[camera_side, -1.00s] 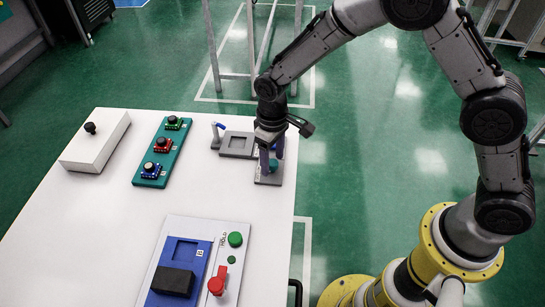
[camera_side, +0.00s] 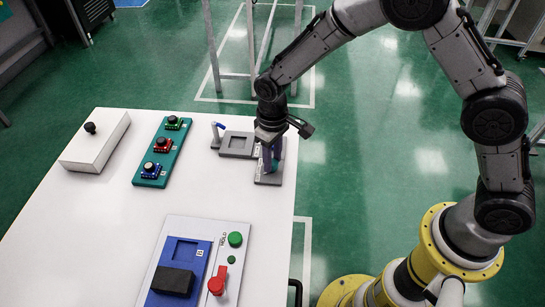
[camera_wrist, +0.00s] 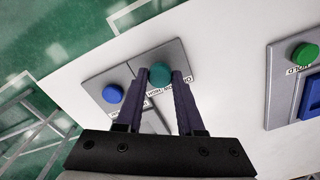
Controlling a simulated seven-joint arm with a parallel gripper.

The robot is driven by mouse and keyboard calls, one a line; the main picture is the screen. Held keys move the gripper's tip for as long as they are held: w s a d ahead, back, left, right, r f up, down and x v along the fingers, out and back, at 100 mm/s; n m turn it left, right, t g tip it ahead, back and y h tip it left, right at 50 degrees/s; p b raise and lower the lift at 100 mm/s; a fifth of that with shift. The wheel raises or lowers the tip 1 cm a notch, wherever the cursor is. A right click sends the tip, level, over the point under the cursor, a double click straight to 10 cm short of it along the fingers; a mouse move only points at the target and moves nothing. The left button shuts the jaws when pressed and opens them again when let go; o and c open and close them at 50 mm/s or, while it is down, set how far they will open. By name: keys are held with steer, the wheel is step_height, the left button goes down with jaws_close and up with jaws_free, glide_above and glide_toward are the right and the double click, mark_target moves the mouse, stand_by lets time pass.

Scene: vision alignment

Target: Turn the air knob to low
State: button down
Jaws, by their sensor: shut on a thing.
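The air knob is a round teal knob (camera_wrist: 160,76) on a grey panel (camera_side: 268,180) at the table's right edge. In the wrist view it sits between the two fingertips, and a printed label with HIGH lies beside it, partly hidden by the fingers. My gripper (camera_side: 271,166) points down over the panel and is shut on the knob, with a finger on each side. In the side view the fingers hide most of the knob. I cannot read the knob's setting.
A grey plate with a square recess (camera_side: 237,145) and a blue-topped piece (camera_wrist: 113,94) stand beside the panel. A teal board (camera_side: 151,178) with several small modules and a white box (camera_side: 95,146) lie further left. A station with a green button (camera_side: 235,239) is at the front.

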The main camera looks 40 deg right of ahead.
mark_target(273, 162)
steer(key=shift+r+m, duration=0.1)
steer(key=shift+m, duration=3)
steer(key=c, duration=0.5)
jaws_free()
step_height(273, 162, up, 14)
steer(key=shift+f, duration=0.1)
